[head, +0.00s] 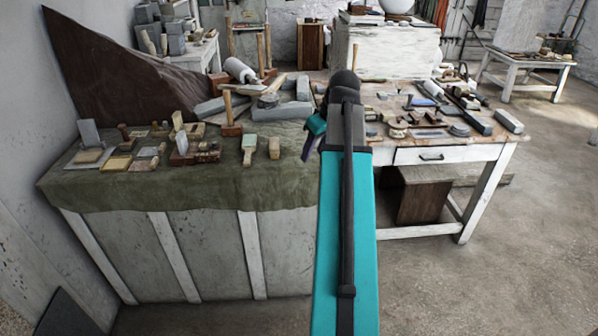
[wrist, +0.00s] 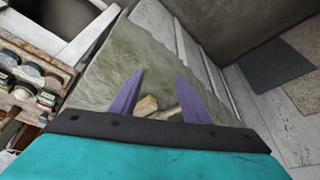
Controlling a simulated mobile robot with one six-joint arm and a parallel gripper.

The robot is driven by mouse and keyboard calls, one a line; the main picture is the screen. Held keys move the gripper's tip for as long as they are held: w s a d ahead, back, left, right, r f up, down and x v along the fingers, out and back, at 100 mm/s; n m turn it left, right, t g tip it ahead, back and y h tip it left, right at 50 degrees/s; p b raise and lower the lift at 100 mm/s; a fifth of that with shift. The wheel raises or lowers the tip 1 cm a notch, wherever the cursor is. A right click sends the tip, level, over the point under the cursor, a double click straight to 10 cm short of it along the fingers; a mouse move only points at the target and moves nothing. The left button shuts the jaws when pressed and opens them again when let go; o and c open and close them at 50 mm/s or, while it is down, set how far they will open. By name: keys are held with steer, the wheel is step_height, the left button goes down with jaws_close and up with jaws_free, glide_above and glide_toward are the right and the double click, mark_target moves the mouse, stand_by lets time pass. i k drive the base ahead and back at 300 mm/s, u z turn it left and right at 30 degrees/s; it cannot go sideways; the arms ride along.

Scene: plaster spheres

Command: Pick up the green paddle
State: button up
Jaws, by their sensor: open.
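A small paddle with a pale green face (head: 249,143) and a tan lower end lies on the green cloth, near the middle of the covered table in the head view. My gripper (head: 306,156) is to its right, apart from it, partly hidden behind my teal arm. In the wrist view my gripper (wrist: 160,75) shows two purple fingers spread apart with nothing held. Tan pieces show low between the fingers; I cannot tell whether one is the paddle.
A wooden mallet (head: 231,120) stands close behind. Blocks and small tools crowd the cloth's left side. The cloth's front strip (head: 200,194) is clear. A tool-covered workbench (head: 455,152) stands at right.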

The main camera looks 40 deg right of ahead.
mark_target(249, 143)
steer(key=z, duration=0.2)
steer(key=k, duration=0.5)
steer(key=u, duration=0.8)
steer(key=i, duration=2.8)
steer(key=u, duration=0.05)
